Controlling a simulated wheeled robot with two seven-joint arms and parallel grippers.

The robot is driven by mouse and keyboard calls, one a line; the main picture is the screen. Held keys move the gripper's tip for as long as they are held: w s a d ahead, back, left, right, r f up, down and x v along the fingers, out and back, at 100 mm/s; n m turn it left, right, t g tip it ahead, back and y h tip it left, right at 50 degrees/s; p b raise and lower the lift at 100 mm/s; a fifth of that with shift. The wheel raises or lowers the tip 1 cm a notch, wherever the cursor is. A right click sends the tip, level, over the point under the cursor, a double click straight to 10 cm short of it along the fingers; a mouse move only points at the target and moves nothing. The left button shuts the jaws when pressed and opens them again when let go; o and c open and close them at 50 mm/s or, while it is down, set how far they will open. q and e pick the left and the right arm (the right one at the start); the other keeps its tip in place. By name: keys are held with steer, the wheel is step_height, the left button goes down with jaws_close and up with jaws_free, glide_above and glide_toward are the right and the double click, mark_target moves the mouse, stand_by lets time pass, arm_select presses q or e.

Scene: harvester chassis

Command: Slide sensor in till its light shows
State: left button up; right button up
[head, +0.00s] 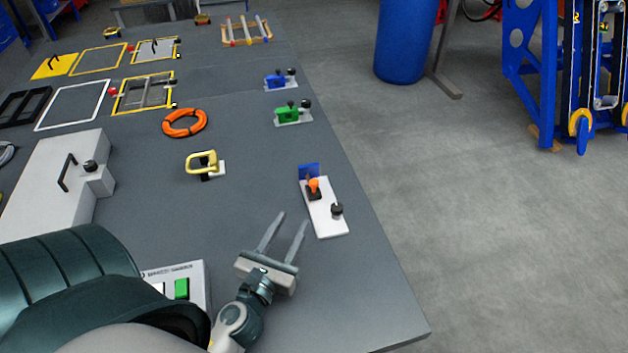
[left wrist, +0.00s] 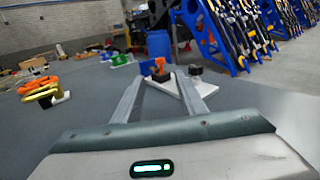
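The sensor (head: 314,187), with an orange top on a dark block, stands on a white base plate (head: 326,217) near the table's right edge. A blue upright plate (head: 308,170) is at the far end of that base, and a black knob (head: 337,209) at its near end. I cannot make out a lit light on the sensor. My left gripper (head: 292,217) is open and empty, short of the base on its near left side. In the left wrist view the sensor (left wrist: 160,68) shows between and beyond the fingers, with the black knob (left wrist: 195,70) by the right finger. My right gripper is not in view.
A green fixture (head: 292,115) and a blue fixture (head: 280,80) stand farther along the right edge. A yellow clamp-like part (head: 201,163) and an orange ring (head: 184,123) lie to the left. A button box (head: 180,275) is beside my arm. The table around the base is clear.

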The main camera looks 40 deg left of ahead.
mark_target(312, 186)
arm_select(q)
steer(key=p+x, duration=0.4)
steer(key=x, duration=0.9)
steer(key=shift+w+r, duration=0.15)
steer(key=shift+w, duration=0.15)
steer(key=shift+w+a, duration=0.15)
steer(key=shift+w, duration=0.55)
steer(key=shift+c, duration=0.9)
jaws_close()
